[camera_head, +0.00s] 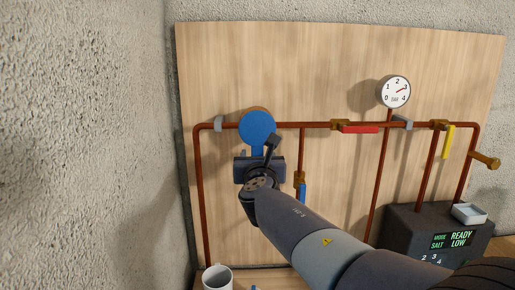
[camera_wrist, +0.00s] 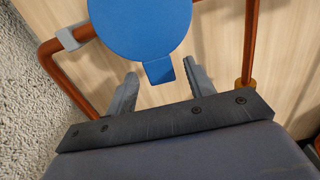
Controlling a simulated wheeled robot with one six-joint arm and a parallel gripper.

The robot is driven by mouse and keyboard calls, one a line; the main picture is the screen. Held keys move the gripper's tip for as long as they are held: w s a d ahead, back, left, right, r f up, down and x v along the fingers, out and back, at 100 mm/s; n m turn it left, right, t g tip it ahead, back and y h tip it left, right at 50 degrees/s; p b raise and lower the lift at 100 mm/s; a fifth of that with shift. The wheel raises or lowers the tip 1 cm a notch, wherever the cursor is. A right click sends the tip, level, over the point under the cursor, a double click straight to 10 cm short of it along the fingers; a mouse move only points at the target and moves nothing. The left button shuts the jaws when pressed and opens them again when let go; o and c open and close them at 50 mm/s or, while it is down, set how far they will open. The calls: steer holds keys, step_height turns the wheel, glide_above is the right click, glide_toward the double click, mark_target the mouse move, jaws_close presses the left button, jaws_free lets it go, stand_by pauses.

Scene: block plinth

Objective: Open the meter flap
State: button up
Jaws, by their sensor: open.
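The meter flap (camera_head: 257,126) is a round blue disc with a tab pointing down, on the left part of the pipework. In the head view my gripper (camera_head: 258,152) is just below the disc and hides part of the tab.
Copper pipes (camera_head: 300,125) run across a wooden board (camera_head: 330,70). A red lever (camera_head: 360,129), a yellow lever (camera_head: 449,141) and a gauge (camera_head: 395,92) are to the right. A dark box (camera_head: 410,222) stands lower right, a white mug (camera_head: 217,278) below. A rough wall (camera_head: 90,120) borders the left.

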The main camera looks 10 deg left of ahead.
steer(key=shift+p+x, duration=0.4)
steer(key=shift+x, duration=1.7)
steer(key=shift+c, duration=0.4)
jaws_close()
